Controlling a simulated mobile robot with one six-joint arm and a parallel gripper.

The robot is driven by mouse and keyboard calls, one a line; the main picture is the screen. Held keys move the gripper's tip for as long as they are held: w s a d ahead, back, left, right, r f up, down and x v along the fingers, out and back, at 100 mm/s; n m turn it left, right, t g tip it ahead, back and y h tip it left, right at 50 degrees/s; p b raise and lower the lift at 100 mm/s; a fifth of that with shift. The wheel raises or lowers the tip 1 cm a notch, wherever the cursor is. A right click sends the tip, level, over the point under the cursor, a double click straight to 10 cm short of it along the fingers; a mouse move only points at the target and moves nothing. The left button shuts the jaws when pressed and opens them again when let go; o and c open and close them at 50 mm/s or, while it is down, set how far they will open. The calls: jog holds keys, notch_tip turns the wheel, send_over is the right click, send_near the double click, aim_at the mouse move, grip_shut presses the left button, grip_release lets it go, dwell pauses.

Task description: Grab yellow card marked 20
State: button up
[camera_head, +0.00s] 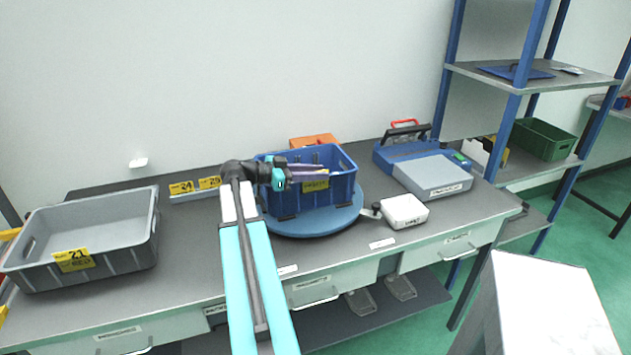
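Two yellow cards stand in a low rail at the back of the table. The left card (181,187) seems to read 24. The right card (209,182) is too small to read surely; it may read 25 or 20. Another yellow card (72,260) on the grey bin's front reads 21. A yellow label (315,185) on the blue crate's front is not legible. My gripper (318,172) points right over the blue crate, to the right of the rail cards and apart from them. Its fingers are small and seen side-on, so their opening is unclear.
The blue crate (341,192) stands on a round blue turntable (300,227). A grey bin (105,215) is at left. A white box (404,211) and a blue-grey case (432,175) are at right. The tabletop between the grey bin and turntable is mostly clear, beneath my arm.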

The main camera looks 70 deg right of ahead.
dwell(0.4)
grip_shut()
jog(key=shift+r, duration=0.1)
jog(key=shift+r+b, duration=1.2)
jog(key=shift+r, duration=3.7)
